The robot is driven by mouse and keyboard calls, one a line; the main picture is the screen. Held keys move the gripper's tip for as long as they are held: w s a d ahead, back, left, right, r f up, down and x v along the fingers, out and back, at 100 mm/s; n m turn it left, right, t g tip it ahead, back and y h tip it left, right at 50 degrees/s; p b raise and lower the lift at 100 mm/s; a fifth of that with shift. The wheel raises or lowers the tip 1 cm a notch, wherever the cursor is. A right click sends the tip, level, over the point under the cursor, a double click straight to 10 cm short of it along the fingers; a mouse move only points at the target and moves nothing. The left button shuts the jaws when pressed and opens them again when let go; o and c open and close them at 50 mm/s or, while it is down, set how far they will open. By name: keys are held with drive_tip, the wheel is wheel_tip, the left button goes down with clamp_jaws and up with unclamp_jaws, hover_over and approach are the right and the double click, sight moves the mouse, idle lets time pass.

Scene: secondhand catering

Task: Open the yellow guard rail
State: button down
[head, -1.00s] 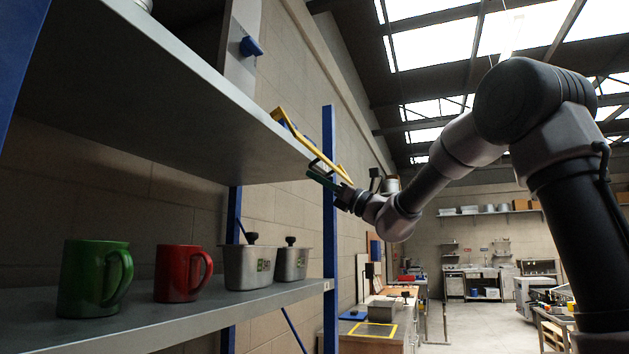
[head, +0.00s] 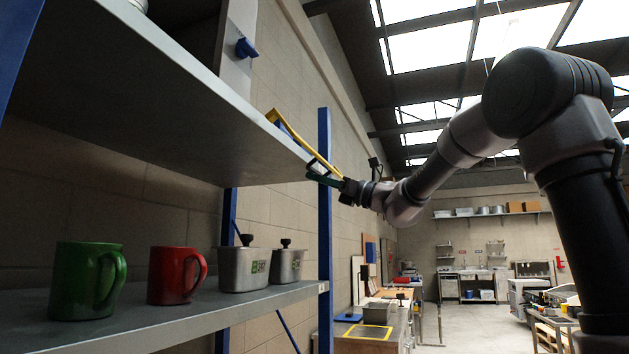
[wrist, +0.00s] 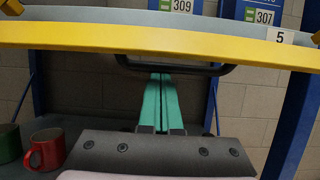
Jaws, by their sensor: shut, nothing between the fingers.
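The yellow guard rail (head: 304,142) runs along the front edge of the upper shelf in the head view. In the wrist view it is a wide yellow bar (wrist: 150,38) across the top of the picture. A black U-shaped handle (wrist: 195,71) hangs below the bar. My gripper (head: 314,172) is at the handle near the rail's far end. In the wrist view its two green fingers (wrist: 161,77) lie together, with nothing between them. Their tips appear at the handle's lower bar, below the rail; whether they touch it I cannot tell.
The lower shelf (head: 190,316) holds a green mug (head: 82,285), a red mug (head: 168,275) and two lidded metal containers (head: 244,270). A blue post (head: 325,230) stands beside my gripper. The upper shelf (head: 150,110) is above. Open floor lies far right.

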sight(327, 166)
drive_tip(key=shift+s+d+r+g+h, duration=0.2)
drive_tip(key=shift+d+r+h, duration=0.15)
drive_tip(key=shift+d+h, duration=0.2)
drive_tip(key=shift+s+d+r+g+h, duration=0.2)
drive_tip(key=shift+d+r+h, duration=0.2)
drive_tip(key=shift+h, duration=0.25)
drive_tip(key=shift+s+d+r, duration=0.1)
drive_tip(key=shift+d+r, duration=0.1)
drive_tip(key=shift+d, duration=0.15)
